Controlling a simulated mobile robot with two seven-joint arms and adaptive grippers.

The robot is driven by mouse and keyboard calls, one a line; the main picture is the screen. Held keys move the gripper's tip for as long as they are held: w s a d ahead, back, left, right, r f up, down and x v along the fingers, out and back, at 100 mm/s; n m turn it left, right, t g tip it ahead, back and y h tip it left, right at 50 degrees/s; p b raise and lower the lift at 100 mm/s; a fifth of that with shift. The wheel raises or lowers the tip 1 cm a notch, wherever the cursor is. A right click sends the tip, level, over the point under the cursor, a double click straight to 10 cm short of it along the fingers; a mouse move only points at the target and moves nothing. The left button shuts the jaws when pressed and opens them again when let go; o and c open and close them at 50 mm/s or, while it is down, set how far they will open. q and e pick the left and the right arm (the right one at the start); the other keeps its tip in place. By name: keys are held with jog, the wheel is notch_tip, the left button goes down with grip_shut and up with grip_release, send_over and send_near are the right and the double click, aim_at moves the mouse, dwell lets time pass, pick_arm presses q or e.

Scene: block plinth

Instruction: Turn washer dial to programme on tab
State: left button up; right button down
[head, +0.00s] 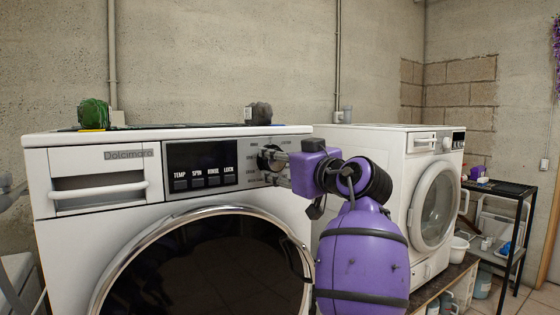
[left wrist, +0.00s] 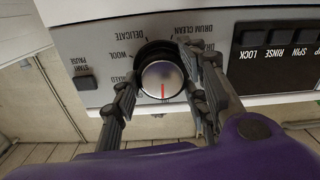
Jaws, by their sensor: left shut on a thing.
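The white washer (head: 105,205) stands at the front left, with its dial (left wrist: 162,82) on the panel right of the black display. In the left wrist view, where lettering is upside down, the dial is a silver knob whose red mark points to the picture's bottom. Labels around it include DELICATE, DRUM CLEAN and WOOL; others are covered by fingers. My left gripper (head: 277,161) is at the dial, its dark fingers on both sides of the knob, shut on it. No tab with a readable programme name shows. My right gripper is out of view.
A green object (head: 93,114) and a dark grey lump (head: 259,113) with a small pale tag, unreadable here, sit on the washer top. A second white machine (head: 385,150) stands to the right. A black shelf (head: 505,190) stands farther right.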

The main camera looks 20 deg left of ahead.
pick_arm(q)
jog(key=shift+f+m+p, duration=0.2)
jog(key=shift+m+p, duration=3.6)
jog(key=shift+p, duration=1.45)
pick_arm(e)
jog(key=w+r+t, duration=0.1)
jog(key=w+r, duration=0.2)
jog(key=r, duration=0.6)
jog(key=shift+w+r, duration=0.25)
pick_arm(q)
jog(key=shift+f, duration=0.15)
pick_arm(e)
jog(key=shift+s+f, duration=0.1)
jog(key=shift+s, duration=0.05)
pick_arm(q)
jog(key=o, duration=1.1)
jog(key=shift+s+d, duration=0.1)
jog(key=shift+d, duration=0.05)
